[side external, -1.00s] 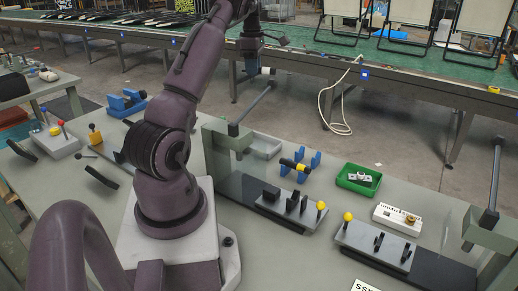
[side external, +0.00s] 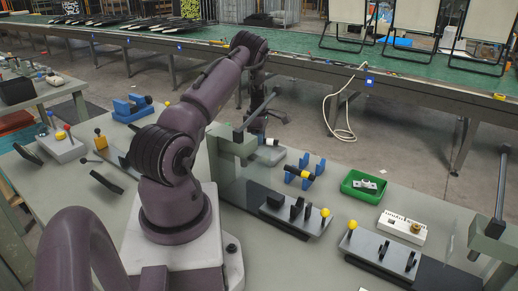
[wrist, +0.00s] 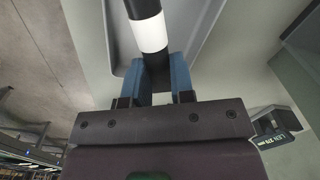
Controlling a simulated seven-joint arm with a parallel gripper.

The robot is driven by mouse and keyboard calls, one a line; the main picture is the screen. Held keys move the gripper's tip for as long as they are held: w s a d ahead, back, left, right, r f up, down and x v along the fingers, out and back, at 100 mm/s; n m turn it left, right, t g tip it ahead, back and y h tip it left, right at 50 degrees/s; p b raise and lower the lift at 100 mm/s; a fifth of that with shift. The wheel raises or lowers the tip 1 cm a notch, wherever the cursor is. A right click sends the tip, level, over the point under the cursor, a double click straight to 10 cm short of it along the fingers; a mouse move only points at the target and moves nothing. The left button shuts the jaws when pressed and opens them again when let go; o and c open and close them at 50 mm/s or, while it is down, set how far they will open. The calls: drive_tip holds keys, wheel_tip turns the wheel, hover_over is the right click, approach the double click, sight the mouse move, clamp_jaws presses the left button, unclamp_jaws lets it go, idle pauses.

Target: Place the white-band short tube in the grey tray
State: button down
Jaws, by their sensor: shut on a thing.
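The white-band short tube (wrist: 150,32) is black with a broad white band. My gripper (wrist: 162,72) is shut on it, with blue fingers on both sides of its lower black part in the wrist view. In the side external view my gripper (side external: 262,138) is low behind the grey post, and the tube's white band (side external: 271,141) shows just beside it. The grey tray (side external: 272,157) is directly below, partly hidden by the post. The tray (wrist: 118,62) also shows behind the tube in the wrist view. I cannot tell whether tube and tray touch.
The grey post (side external: 232,145) with its lever stands close to my gripper. A yellow-band tube (side external: 300,172) rests on blue supports to the right. A green tray (side external: 364,185) with a metal part and a white labelled block (side external: 402,226) lie farther right.

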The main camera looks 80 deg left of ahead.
drive_tip(key=shift+f, duration=2)
drive_tip(key=shift+f, duration=0.1)
drive_tip(key=c, duration=1.3)
unclamp_jaws()
drive_tip(key=shift+o, duration=0.2)
wheel_tip(320, 180, up, 12)
drive_tip(key=shift+s+r, duration=0.1)
drive_tip(key=shift+r, duration=0.05)
